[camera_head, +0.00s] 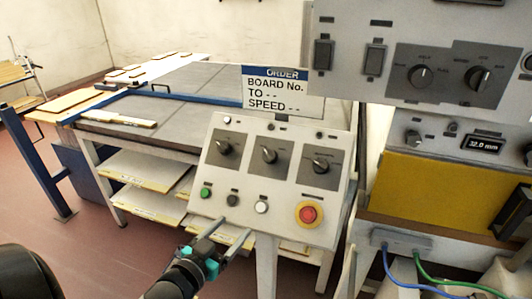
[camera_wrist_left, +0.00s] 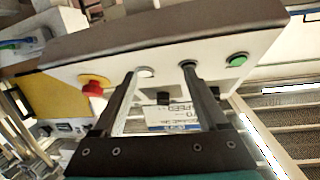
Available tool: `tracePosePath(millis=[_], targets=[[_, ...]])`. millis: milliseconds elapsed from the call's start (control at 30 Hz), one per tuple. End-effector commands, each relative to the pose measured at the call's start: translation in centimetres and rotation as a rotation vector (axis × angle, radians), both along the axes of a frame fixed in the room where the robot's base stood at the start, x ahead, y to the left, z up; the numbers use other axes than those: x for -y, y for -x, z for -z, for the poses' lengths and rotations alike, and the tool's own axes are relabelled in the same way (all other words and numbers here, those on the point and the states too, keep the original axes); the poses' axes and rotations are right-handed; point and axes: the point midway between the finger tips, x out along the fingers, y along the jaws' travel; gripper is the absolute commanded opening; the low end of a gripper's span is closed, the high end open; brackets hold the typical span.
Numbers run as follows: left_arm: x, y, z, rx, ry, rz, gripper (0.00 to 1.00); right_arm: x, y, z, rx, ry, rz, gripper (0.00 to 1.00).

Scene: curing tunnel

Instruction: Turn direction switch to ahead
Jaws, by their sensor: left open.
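A sloped grey control panel (camera_head: 238,178) stands in the middle of the head view. It carries three dark rotary switches: a left one (camera_head: 224,148), a middle one (camera_head: 269,156) and a right one (camera_head: 320,165). Their labels are too small to read, so I cannot tell which is the direction switch. My left gripper (camera_head: 235,228) is open and empty, in front of the panel's lower edge, below the switches. In the left wrist view its two fingers (camera_wrist_left: 160,72) are apart, with the panel (camera_wrist_left: 215,55) beyond them. My right gripper is out of view.
Below the switches are a green button (camera_head: 206,193), a black one (camera_head: 232,200), a white one (camera_head: 262,207) and a red emergency stop (camera_head: 309,214). An order sign (camera_head: 283,88) stands behind. Another switch panel (camera_head: 450,30) is at upper right, above a yellow cover (camera_head: 430,194).

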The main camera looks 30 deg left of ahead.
Motion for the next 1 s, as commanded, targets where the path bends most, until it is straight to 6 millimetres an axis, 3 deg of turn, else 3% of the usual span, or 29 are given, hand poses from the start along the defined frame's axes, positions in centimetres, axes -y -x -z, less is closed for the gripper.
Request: tracePosePath(millis=[33, 100, 200, 267, 467, 1000], targets=[[0.2, -0.1, -3.6, 0.046, -0.007, 0.012, 0.76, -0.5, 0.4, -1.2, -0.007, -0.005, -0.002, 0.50], [0.5, -0.2, -6.8, 0.097, -0.012, 0.027, 0.76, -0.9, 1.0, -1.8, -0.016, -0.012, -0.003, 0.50], [0.9, -0.1, -9.6, 0.145, -0.017, 0.043, 0.76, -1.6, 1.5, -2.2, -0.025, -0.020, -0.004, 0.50], [1.0, -0.1, -10.5, 0.160, -0.018, 0.048, 0.76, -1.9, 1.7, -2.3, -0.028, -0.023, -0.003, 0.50], [1.0, -1.4, -10.9, 0.172, -0.018, 0.050, 0.76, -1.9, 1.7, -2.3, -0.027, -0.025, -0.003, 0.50], [0.6, -9.1, -10.8, 0.170, -0.020, 0.049, 0.76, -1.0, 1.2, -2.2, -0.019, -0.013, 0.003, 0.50]])
